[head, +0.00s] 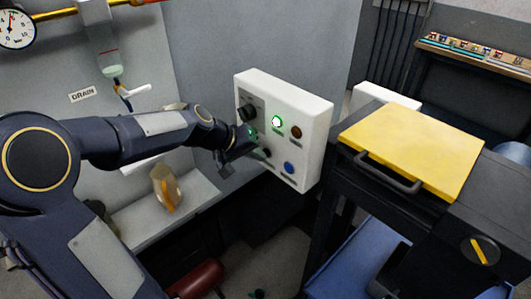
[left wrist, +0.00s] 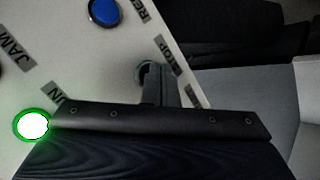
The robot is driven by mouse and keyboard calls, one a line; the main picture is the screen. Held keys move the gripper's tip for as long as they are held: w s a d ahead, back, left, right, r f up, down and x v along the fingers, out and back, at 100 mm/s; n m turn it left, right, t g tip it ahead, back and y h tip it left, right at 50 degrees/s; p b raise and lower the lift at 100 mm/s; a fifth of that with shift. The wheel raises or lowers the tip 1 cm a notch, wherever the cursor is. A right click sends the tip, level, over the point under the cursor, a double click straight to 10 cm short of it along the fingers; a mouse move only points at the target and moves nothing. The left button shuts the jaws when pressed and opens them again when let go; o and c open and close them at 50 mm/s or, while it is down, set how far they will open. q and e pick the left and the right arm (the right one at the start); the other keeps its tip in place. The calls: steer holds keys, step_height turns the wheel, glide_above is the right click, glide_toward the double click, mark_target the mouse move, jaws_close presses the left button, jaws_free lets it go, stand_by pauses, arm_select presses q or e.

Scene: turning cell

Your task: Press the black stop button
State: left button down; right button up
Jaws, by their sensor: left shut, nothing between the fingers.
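The white control panel (head: 312,120) stands in the middle of the head view. The black stop button (head: 266,152) is low on its face, left of the blue button (head: 289,168). My left gripper (head: 250,146) is shut and empty, its tips close in front of the panel beside the stop button. In the left wrist view the fingers (left wrist: 160,88) partly cover the dark stop button (left wrist: 144,72), next to the STOP label. I cannot tell whether the tips touch it. My right gripper is not in view.
The panel also has a lit green button (head: 277,121), a dark red-brown one (head: 296,132) and a black knob (head: 247,112). A yellow plate (head: 415,145) with a dark handle lies to the right. A bottle (head: 166,188) stands on the ledge at left.

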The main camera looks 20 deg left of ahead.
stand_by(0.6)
arm_select(q)
steer(key=shift+s+a+f, duration=0.1)
steer(key=shift+s, duration=0.05)
steer(key=shift+s+a+b, duration=0.15)
steer(key=shift+s+b, duration=0.3)
steer(key=shift+s, duration=0.05)
steer(key=s, duration=0.1)
steer(key=s+a+b, duration=0.1)
steer(key=s, duration=0.1)
steer(key=s+a+b, duration=0.1)
steer(key=shift+s, duration=0.3)
steer(key=shift+d, duration=0.1)
stand_by(0.5)
